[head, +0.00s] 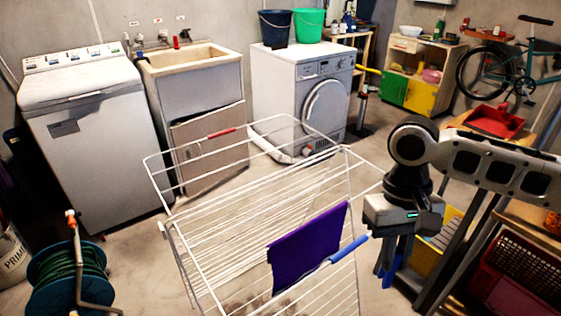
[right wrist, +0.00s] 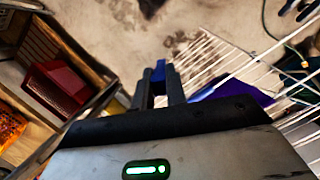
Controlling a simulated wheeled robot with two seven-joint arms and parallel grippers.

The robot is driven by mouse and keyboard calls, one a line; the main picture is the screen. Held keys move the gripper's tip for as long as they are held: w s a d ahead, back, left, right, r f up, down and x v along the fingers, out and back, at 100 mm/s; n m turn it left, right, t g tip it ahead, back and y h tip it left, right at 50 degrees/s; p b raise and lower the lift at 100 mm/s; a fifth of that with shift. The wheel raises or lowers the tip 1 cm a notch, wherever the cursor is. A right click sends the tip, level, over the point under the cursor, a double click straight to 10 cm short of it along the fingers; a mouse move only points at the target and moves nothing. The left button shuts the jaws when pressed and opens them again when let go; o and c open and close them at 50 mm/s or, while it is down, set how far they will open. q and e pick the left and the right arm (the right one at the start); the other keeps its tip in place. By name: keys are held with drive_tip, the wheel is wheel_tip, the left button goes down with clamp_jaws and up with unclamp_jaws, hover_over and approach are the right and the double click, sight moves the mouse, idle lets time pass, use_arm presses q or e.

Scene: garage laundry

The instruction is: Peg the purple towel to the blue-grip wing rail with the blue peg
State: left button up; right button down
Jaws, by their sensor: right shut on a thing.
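The purple towel (head: 308,245) hangs over a rail at the near right of the white drying rack (head: 235,205). It also shows in the right wrist view (right wrist: 235,93). The blue grip (head: 348,249) is on the wing rail, beside the towel's right edge. My right gripper (head: 393,258) points down to the right of the rack, apart from the towel and the blue grip. It is shut on the blue peg (head: 387,275), which sticks out below the fingertips. In the right wrist view the peg (right wrist: 160,70) shows between the fingers. My left gripper is out of view.
A red grip (head: 221,133) marks the far wing. A green hose reel (head: 68,272) stands front left. A shelf with a yellow bin (head: 428,262) and a dark red crate (head: 515,270) stands right of my gripper. The floor between the rack and the machines is clear.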

use_arm(q)
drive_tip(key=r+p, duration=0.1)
drive_tip(key=p, duration=0.1)
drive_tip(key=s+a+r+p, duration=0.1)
drive_tip(key=p, duration=0.2)
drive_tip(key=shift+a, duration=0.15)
use_arm(e)
drive_tip(key=w+a+r+m+t+y, duration=0.1)
drive_tip(key=w+a+r+m+t, duration=0.1)
drive_tip(key=a+m, duration=0.7)
drive_tip(key=w+a+r+m+t+y, duration=0.1)
drive_tip(key=w+a+r+m+t, duration=0.2)
drive_tip(key=m, duration=1.8)
drive_tip(key=w+a+r, duration=0.2)
drive_tip(key=w+a, duration=0.2)
drive_tip(key=a, duration=0.2)
drive_tip(key=shift+w+a, duration=0.25)
drive_tip(key=shift+w, duration=0.05)
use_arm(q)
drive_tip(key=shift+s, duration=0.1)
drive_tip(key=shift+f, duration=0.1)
use_arm(e)
drive_tip(key=shift+f, duration=0.1)
